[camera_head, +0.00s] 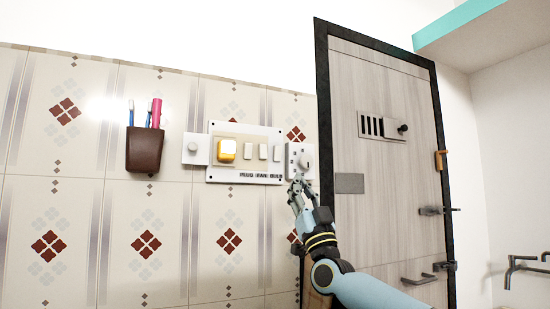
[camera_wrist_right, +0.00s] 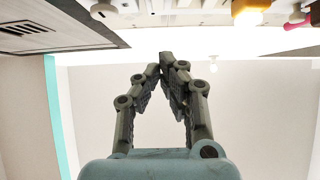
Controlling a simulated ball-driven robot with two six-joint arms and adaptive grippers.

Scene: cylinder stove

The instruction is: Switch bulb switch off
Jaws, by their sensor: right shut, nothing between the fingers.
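A white switch panel (camera_head: 218,176) is on the tiled wall in the head view, with small lettering along its lower edge. It carries a glowing orange-yellow indicator (camera_head: 226,150) and several small white switches, the rightmost one (camera_head: 277,154) above the end of the lettering. My right gripper (camera_head: 296,186) is shut and empty, its fingertips just below the white knob plate (camera_head: 290,165) at the panel's right. In the wrist view my right gripper (camera_wrist_right: 166,58) has its fingertips together, with the glowing indicator (camera_wrist_right: 248,15) at the top. My left gripper is not in view.
A brown holder (camera_head: 144,150) with brushes hangs on the wall at left. A small white knob plate (camera_head: 196,148) sits left of the panel. A grey door (camera_head: 375,200) with handles and latches stands right of my right gripper. A tap (camera_head: 515,265) is at lower right.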

